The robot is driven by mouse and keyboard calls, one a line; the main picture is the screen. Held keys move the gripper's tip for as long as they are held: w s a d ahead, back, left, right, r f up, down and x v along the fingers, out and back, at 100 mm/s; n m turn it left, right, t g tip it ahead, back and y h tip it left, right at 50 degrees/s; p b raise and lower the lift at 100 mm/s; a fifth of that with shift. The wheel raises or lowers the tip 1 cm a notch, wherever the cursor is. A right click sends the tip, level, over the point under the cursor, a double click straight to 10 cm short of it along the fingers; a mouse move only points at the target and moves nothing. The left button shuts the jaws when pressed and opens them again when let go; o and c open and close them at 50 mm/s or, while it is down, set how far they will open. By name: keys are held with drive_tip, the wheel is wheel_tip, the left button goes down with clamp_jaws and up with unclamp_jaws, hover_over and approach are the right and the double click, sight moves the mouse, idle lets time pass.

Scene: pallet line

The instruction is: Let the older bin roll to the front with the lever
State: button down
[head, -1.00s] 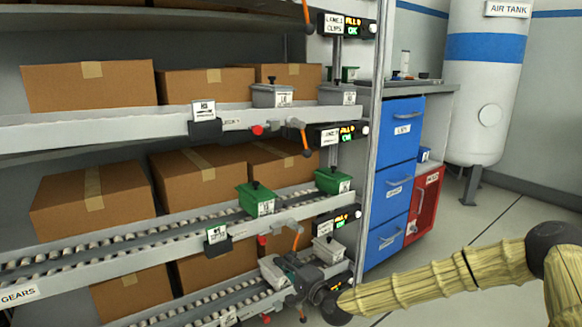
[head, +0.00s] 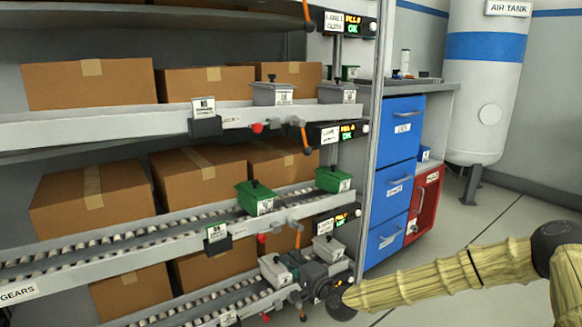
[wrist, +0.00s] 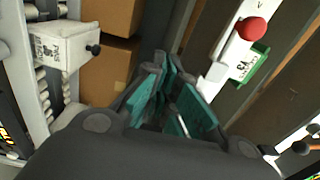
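My gripper (head: 308,274) is low at the front end of the bottom lane, beside a light grey lidded bin (head: 277,268). A second light grey bin (head: 328,249) sits at the front right of that lane. In the wrist view a pale bin (wrist: 66,46) with a black knob shows at upper left. The teal-padded fingers (wrist: 172,88) stand apart with a gap and hold nothing that I can see. Which bin is older cannot be read.
Green bins (head: 255,197) (head: 333,180) stand on the middle lane, grey bins (head: 272,93) on the upper one. Cardboard boxes (head: 92,197) fill the shelves behind. A rack post (head: 370,150) and blue drawers (head: 397,187) are to the right. The floor at right is open.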

drive_tip(key=w+d+p+v, duration=0.1)
drive_tip(key=v, duration=0.7)
drive_tip(key=shift+d, duration=0.25)
idle(1.6)
